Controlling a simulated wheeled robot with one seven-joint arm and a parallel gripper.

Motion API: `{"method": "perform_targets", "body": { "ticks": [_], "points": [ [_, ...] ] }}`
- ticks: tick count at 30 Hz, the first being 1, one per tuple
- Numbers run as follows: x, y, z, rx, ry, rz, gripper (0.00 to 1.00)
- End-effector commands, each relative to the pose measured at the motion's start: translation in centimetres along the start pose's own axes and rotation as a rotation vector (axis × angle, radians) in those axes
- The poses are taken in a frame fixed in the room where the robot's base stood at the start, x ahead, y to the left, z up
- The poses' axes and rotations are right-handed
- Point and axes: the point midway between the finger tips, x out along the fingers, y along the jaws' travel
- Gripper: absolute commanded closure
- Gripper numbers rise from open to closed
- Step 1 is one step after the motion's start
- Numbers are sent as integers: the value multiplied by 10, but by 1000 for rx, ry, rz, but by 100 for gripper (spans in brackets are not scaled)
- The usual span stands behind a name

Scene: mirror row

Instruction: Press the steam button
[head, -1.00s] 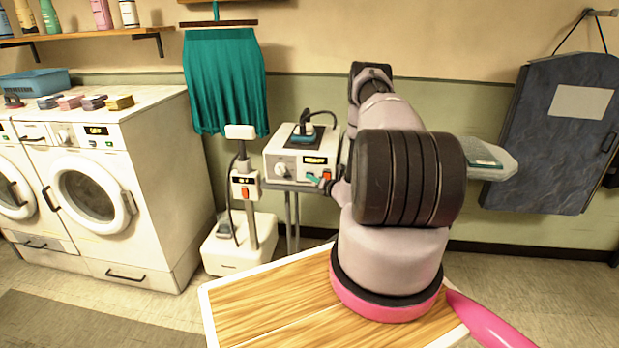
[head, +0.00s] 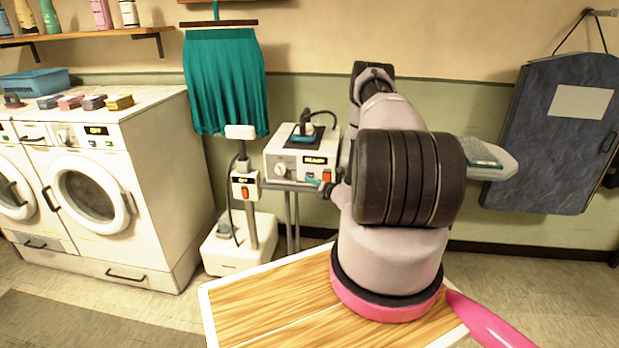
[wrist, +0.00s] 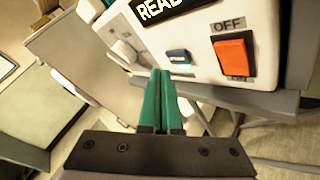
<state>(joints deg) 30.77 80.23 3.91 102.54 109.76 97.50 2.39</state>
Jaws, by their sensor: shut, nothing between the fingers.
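A white steam station (head: 277,168) with an iron (head: 304,133) on top stands on a small grey stand. In the wrist view its front panel (wrist: 205,80) has a display (wrist: 165,8) showing READY, a small blue-green button (wrist: 179,56) and an orange rocker switch (wrist: 235,56) under an OFF label. No label reading steam is legible. My gripper (wrist: 161,72) has its teal fingers shut and empty, the tips just below and left of the small button. Whether they touch the panel is unclear. The gripper (head: 314,182) also shows small in the head view.
A garment steamer (head: 240,243) with its own display and red switch stands just left of the station. A teal skirt (head: 222,82) hangs behind. Washers (head: 120,180) stand at left. An ironing board (head: 500,160) and a dark garment bag (head: 555,135) are at right.

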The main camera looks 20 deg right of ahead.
Motion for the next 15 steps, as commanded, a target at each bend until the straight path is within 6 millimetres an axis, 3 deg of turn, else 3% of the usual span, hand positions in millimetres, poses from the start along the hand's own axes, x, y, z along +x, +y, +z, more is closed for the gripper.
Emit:
{"method": "perform_targets", "body": {
  "ticks": [15],
  "points": [
    [-33, 24, -24, 2, 0, -1, 100]
  ]
}}
